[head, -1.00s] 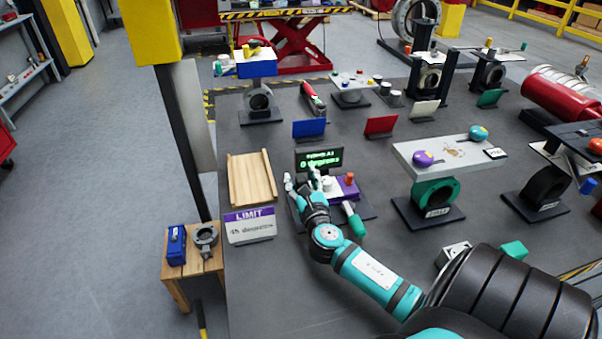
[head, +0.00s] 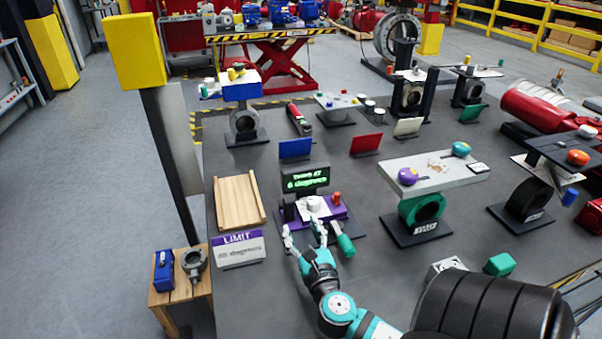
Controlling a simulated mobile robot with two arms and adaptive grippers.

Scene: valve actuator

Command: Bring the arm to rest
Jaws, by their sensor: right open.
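My right arm reaches in from the lower right. Its gripper (head: 304,236) is open, its two pale fingers spread apart, and nothing shows between them. It is in front of a purple-based device (head: 325,214) with a white round knob (head: 314,203), an orange-red knob and a black display (head: 305,180) with green text ending in "0 degrees". A green cylindrical handle (head: 343,241) sticks out toward me, just right of the right finger. I cannot tell whether the finger touches it. My left gripper is not in view.
A "LIMIT" sign (head: 238,249) and a wooden tray (head: 239,202) stand left of the device. A green valve under a grey plate (head: 430,170) stands to the right. A yellow-topped post (head: 135,52) rises at the left. The dark table between device and green valve is mostly clear.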

